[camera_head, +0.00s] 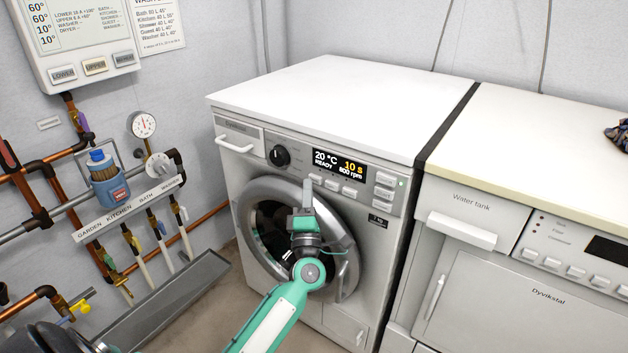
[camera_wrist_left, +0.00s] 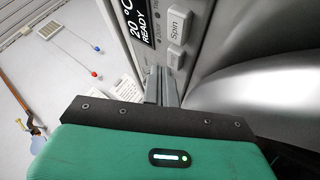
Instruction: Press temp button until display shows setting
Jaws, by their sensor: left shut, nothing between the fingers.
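The washing machine (camera_head: 290,120) has a dark display (camera_head: 338,163) that reads 20 °C, READY, 10 s and 800 rpm. A row of pale buttons (camera_head: 331,185) sits below the display. The left wrist view shows part of the display (camera_wrist_left: 146,24), a button marked Spin (camera_wrist_left: 177,26) and a smaller-looking button (camera_wrist_left: 173,58) close to my fingertips, its label unreadable. My left gripper (camera_head: 308,186) is shut and empty, its fingers pointing up just below the leftmost button. The fingertips also show in the left wrist view (camera_wrist_left: 161,72). I cannot tell whether they touch it. My right gripper is not in view.
A round dial (camera_head: 279,156) is left of the display. The round door (camera_head: 345,235) is behind my left arm. A dryer (camera_head: 520,270) stands at the right. Pipes, valves and a gauge (camera_head: 143,124) line the left wall. A temperature sign (camera_head: 90,35) hangs upper left.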

